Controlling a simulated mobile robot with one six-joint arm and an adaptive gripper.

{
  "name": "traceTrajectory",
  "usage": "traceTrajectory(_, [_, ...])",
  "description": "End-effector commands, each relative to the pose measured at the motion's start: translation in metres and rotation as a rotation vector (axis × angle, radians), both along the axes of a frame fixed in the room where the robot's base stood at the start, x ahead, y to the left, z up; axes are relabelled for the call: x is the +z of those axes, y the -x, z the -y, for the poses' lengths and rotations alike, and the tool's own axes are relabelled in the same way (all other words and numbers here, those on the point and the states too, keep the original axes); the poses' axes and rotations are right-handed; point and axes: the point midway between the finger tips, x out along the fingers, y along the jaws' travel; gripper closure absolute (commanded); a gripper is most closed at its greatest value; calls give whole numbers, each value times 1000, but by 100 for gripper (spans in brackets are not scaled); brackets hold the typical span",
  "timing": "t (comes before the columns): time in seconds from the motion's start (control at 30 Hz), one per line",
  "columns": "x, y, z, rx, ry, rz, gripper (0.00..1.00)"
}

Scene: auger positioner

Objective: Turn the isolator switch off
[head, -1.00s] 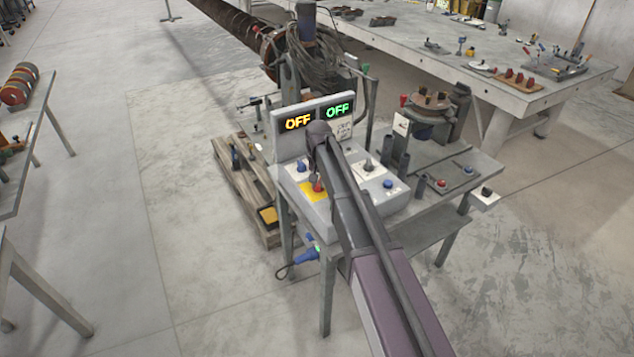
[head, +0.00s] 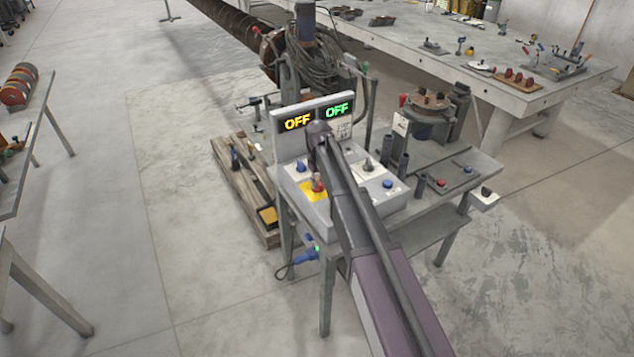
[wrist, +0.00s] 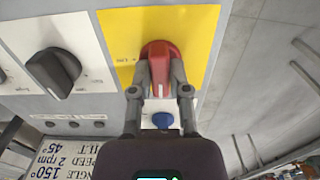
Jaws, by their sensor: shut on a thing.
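The isolator switch is a red rotary handle (wrist: 161,52) on a yellow plate (wrist: 114,38) in the wrist view. The plate has a small mark, apparently "I ON", left of the handle. A white line on the handle points down toward my gripper. My gripper (wrist: 160,82) is shut on the handle, one grey finger on each side. In the head view the red handle (head: 317,185) is at the front left of the grey control box, on the yellow plate (head: 308,192). My wrist stands over it and partly hides the box.
Displays (head: 318,117) behind the panel read OFF in orange and green. A black knob (wrist: 54,72) sits beside the yellow plate, and a blue button (wrist: 163,120) shows below the handle. In the head view, another dark knob (head: 368,166) and blue button (head: 387,184) are to the right.

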Motion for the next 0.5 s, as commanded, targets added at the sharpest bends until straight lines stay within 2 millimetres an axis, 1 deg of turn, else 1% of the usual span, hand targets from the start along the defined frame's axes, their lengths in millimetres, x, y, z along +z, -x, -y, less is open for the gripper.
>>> traceTrajectory(0.03, [0, 3, 0, 5, 0, -6, 100])
traceTrajectory(0.33, [0, 3, -1, 6, -1, -7, 100])
traceTrajectory(0.37, [0, 3, -1, 6, -1, -7, 71])
traceTrajectory(0.4, [0, 3, -1, 6, -1, -7, 59])
traceTrajectory(0.47, [0, 3, -1, 6, -1, -6, 43])
traceTrajectory(0.5, [0, 2, -1, 5, -2, -5, 43])
